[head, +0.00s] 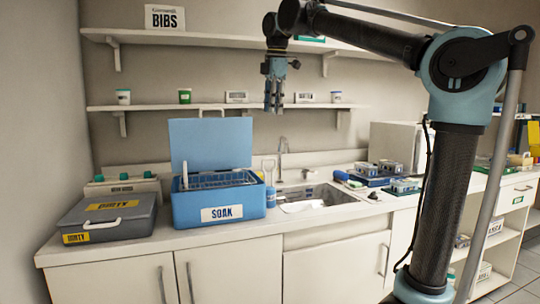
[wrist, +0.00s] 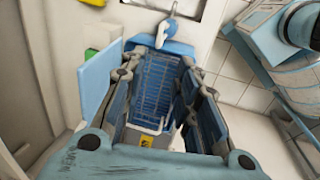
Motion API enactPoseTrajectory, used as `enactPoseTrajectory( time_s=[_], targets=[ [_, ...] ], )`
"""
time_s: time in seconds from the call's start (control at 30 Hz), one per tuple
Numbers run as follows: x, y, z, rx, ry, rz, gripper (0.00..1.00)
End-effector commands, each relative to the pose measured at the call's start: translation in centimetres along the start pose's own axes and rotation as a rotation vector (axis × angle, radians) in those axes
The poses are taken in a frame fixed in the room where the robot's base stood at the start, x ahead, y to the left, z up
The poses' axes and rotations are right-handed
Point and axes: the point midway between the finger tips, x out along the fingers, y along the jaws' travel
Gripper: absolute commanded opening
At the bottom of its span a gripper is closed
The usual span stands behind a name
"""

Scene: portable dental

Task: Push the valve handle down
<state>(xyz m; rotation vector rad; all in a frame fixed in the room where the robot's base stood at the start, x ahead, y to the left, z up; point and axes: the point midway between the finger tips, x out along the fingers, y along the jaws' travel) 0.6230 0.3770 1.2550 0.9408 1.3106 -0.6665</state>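I cannot single out a valve handle for certain. Two candidates show in the head view: a tap (head: 281,150) standing behind the sink, and a pale panel (head: 122,189) with green knobs (head: 98,178) on top at the back left. My gripper (head: 274,108) hangs fingers-down in front of the shelves, well above the counter and apart from both. In the wrist view my gripper (wrist: 165,125) has its fingers spread, with nothing between them. Through the gap show the wire rack in the blue box (wrist: 155,85) and a yellow label.
The blue SOAK box (head: 219,205) stands with its lid (head: 210,145) raised. A grey DIRTY box (head: 108,216) is left of it. A blue bottle (head: 270,195) stands between SOAK box and sink (head: 318,193). Two shelves (head: 225,107) cross the wall; small boxes crowd the right.

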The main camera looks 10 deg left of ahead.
Motion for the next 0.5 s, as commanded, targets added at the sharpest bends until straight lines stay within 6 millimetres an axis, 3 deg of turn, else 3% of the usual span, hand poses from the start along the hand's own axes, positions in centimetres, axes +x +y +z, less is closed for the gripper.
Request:
enactPoseTrajectory(
  time_s=[0.23, 0.5],
  targets=[
    [1.2, 0.2, -0.4, -0.017, 0.001, 0.0, 0.29],
    [5.5, 0.1, -0.3, -0.015, 0.001, 0.0, 0.29]
  ],
)
